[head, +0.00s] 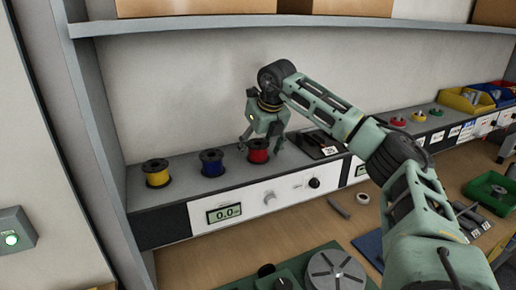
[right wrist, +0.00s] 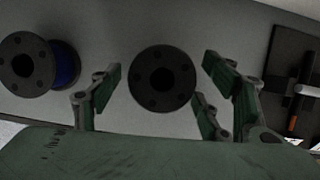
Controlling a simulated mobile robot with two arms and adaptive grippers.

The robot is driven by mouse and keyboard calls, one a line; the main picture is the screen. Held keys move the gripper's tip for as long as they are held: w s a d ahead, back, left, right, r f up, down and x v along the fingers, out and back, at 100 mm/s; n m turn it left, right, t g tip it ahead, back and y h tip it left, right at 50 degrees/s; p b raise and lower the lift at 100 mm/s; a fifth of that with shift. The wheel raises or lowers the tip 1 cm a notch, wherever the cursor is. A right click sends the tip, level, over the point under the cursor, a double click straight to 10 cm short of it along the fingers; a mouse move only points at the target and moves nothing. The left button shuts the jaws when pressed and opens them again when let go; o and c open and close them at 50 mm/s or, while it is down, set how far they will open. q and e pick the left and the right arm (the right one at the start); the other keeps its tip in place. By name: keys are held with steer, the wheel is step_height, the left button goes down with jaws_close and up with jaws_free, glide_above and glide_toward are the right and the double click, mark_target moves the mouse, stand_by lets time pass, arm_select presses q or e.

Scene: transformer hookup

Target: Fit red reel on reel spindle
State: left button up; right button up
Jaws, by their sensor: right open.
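The red reel (head: 258,151) stands upright on the grey shelf, at the right end of a row of reels. In the right wrist view its dark top flange (right wrist: 162,79) with a central hole lies between the spread fingers. My right gripper (head: 262,142) is open and points down just above and around the red reel. In the right wrist view its green fingertips (right wrist: 160,88) stand on either side of the flange with visible gaps. My left gripper is not in view. I cannot make out the reel spindle for certain.
A blue reel (head: 212,162) and a yellow reel (head: 157,173) stand to the left on the same shelf. The blue one also shows in the right wrist view (right wrist: 66,64). A grey disc (head: 336,272) sits on the bench below.

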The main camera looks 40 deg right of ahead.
steer(key=shift+c, duration=0.3)
steer(key=shift+a, duration=0.1)
steer(key=shift+c, duration=0.9)
steer(key=c, duration=1.4)
